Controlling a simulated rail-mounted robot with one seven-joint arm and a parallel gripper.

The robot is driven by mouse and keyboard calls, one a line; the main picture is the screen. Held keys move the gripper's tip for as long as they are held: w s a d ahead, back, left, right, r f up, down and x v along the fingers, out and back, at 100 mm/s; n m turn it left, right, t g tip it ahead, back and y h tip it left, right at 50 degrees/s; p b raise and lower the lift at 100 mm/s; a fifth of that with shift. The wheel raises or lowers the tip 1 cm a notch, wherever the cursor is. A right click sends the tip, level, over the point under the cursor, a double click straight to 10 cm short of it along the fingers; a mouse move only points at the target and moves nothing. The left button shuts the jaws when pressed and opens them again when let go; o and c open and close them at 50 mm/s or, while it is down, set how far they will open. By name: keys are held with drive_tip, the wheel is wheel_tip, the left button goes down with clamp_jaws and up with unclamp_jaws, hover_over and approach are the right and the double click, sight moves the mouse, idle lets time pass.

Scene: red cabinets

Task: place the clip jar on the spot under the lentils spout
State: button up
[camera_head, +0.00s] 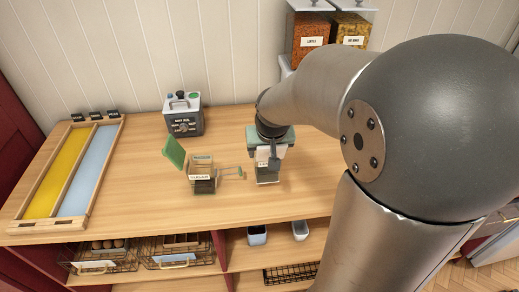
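A clear glass clip jar (203,181) stands on the wooden counter left of my gripper, with dark contents and a white label. Its green lid (174,151) is swung open to the left, and a wire clip (231,173) sticks out to the right. My gripper (268,178) points down just right of the jar, apart from it. A pale shape with a dark lower part shows at its fingers; I cannot tell whether the fingers hold something. The lentils dispenser (310,40), with orange contents, stands at the back. Its spout and the spot below are hidden behind my arm.
A second dispenser (351,32) with yellow contents stands right of the lentils. A grey box (183,115) with knobs stands behind the jar. A yellow and blue wooden tray (72,176) lies at the left. Wire baskets (177,252) and small cups (257,235) are on the shelf below.

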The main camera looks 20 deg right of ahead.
drive_tip(key=shift+s+b+x, duration=0.15)
drive_tip(key=shift+b+x, duration=0.4)
drive_tip(key=shift+x, duration=0.3)
drive_tip(key=shift+s+b+x, duration=0.2)
drive_tip(key=shift+b+x, duration=0.3)
drive_tip(key=shift+x, duration=0.4)
drive_tip(key=shift+a+f, duration=0.1)
drive_tip(key=shift+f, duration=0.15)
drive_tip(key=shift+f, duration=0.15)
drive_tip(key=o, duration=1.9)
drive_tip(key=shift+s, duration=0.1)
drive_tip(key=shift+r, duration=0.45)
drive_tip(key=shift+o, duration=0.4)
drive_tip(key=b+v, duration=0.1)
drive_tip(key=v, duration=1)
drive_tip(key=shift+s+a+r, duration=0.1)
drive_tip(key=shift+s+r, duration=0.1)
drive_tip(key=shift+r, duration=0.05)
